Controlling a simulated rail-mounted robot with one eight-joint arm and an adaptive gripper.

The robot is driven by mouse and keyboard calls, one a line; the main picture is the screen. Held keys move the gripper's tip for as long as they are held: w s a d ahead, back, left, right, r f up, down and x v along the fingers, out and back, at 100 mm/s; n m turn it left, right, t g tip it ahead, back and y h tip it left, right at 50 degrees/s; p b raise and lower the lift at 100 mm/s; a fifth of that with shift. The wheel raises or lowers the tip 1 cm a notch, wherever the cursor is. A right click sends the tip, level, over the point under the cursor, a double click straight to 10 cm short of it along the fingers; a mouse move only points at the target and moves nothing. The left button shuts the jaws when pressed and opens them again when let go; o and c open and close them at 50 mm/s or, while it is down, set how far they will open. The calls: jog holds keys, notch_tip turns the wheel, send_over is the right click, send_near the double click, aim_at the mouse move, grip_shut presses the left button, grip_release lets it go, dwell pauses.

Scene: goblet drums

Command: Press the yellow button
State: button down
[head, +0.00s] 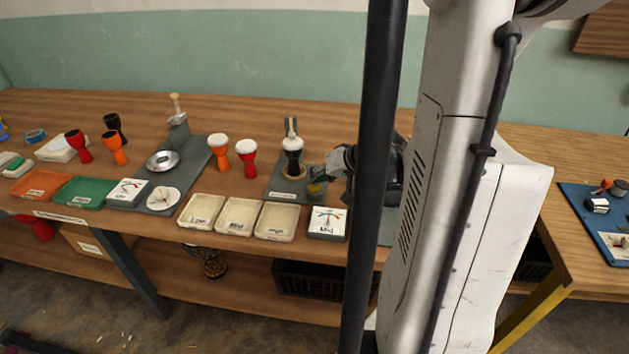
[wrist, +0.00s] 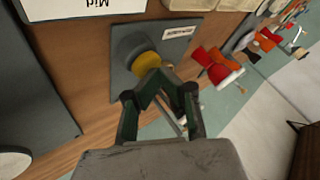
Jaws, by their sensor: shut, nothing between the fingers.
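The yellow button (head: 316,188) sits on a dark round base on a grey board, beside a black and white goblet drum (head: 292,157). It also shows in the wrist view as a yellow disc (wrist: 147,62) with a dark housing on its left. My gripper (head: 314,173) is at the button, with its fingers shut and empty. In the wrist view my gripper's fingertips (wrist: 158,74) overlap the button's lower edge. I cannot tell whether they touch it.
Pale trays labelled Low (head: 201,210), Mid (head: 239,216) and High (head: 277,221) line the bench's front edge. A dial box marked Mid (head: 327,223) stands right of them. Orange (head: 219,152) and red (head: 247,158) drums stand left of the board.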

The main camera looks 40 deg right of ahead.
jog(key=shift+r+p, duration=1)
jog(key=shift+r, duration=0.5)
notch_tip(320, 180, up, 5)
jog(key=p, duration=0.3)
jog(key=shift+p, duration=0.35)
